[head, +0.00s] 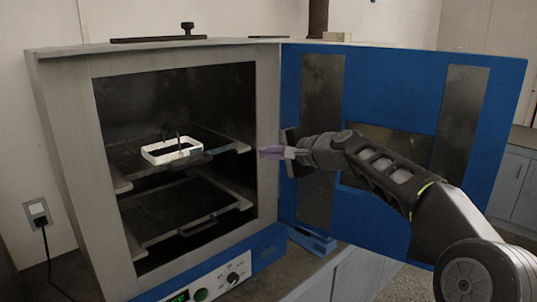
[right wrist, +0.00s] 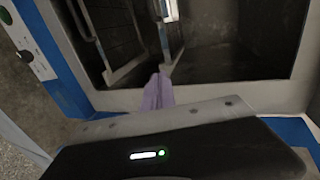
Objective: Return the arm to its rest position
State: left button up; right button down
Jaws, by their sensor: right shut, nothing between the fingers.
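My right gripper (head: 272,152) is at the right edge of the open cabinet, in front of its frame. Its purple fingers are together with nothing between them; they also show in the right wrist view (right wrist: 157,92), pointing toward the cabinet opening. My right arm reaches in from the lower right, across the open blue door. My left gripper is not in view. The grey oven-like cabinet (head: 68,130) stands open, and a white rectangular frame or tray (head: 160,158) sits on its upper shelf (head: 205,157).
The blue door (head: 395,70) is swung open to the right, behind my right arm. A lower shelf (head: 165,235) looks empty. A control panel (head: 205,285) with a knob and green display runs below the opening. A wall outlet (head: 37,210) with a cord is at left.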

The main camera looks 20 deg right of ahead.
dwell(0.5)
